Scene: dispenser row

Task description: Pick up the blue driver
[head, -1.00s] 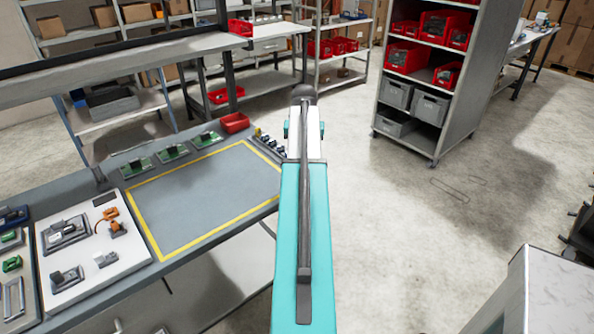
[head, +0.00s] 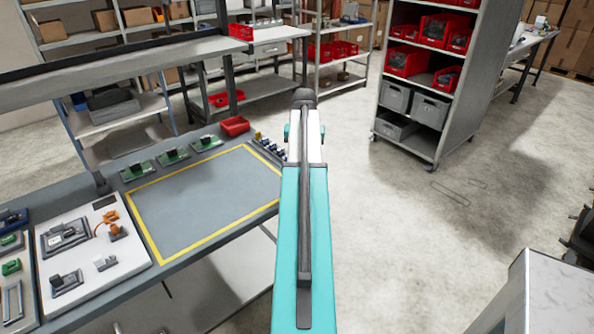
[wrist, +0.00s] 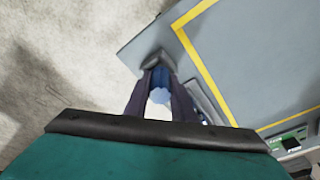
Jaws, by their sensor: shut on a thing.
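In the wrist view my gripper (wrist: 158,64) reaches over the edge of the grey workbench, its dark fingers close together on a blue thing. The part between the fingers looks like the blue driver (wrist: 160,75), with a pale blue round end (wrist: 160,96) nearer the camera. Whether it still touches a holder or the bench is hidden. In the head view my arm covers the gripper and the driver. A row of small dark and blue items (head: 268,146) shows at the bench edge beside my arm.
The workbench (head: 205,252) has a yellow-bordered area (head: 205,200), green circuit boards (head: 172,157), a red bin (head: 235,126) and a white board with parts (head: 90,280). A shelf rack (head: 440,80) stands behind at right. The floor (head: 400,230) right of my arm is clear.

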